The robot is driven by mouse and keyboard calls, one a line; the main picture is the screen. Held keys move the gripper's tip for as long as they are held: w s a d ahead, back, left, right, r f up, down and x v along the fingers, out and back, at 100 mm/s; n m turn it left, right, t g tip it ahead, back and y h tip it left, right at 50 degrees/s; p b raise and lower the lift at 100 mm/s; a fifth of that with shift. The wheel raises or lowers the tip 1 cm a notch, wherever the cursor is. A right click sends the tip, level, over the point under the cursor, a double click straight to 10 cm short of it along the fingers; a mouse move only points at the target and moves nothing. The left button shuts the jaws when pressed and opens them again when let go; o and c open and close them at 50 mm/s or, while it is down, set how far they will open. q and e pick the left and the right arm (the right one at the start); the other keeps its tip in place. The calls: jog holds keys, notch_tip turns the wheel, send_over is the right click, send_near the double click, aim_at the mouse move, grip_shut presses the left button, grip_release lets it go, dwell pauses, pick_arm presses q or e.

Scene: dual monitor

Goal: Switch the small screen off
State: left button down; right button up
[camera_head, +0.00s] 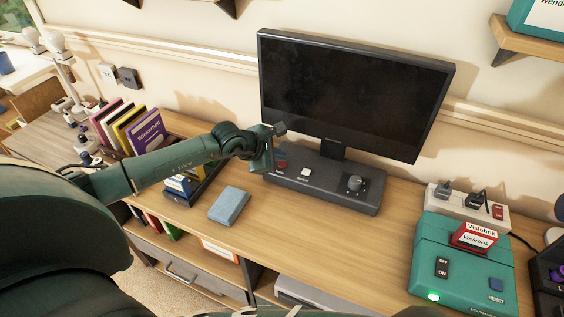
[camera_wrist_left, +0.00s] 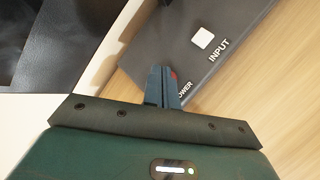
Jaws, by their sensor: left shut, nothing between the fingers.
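A black monitor (camera_head: 350,95) with a dark, blank screen stands at the back of the desk. Its dark grey base (camera_head: 325,187) carries a red power button (camera_head: 282,164), a white input button (camera_head: 305,172) and a knob (camera_head: 354,184). My left gripper (camera_head: 268,168) points down at the left end of the base, beside the red button. In the left wrist view its shut fingers (camera_wrist_left: 163,88) cover most of the button; a red edge and part of the "POWER" label show beside them. I cannot tell whether they touch. My right gripper is not in view.
A teal console (camera_head: 462,262) with off/on switches and a lit green light sits at right, before a white power strip (camera_head: 468,206). A blue box (camera_head: 229,205) lies left of the base. Books (camera_head: 130,128) stand at left. The desk's front middle is clear.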

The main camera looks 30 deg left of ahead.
aim_at(279, 166)
pick_arm(q)
notch_tip(279, 166, up, 6)
jog(key=p, duration=0.4)
dwell(0.3)
dwell(0.3)
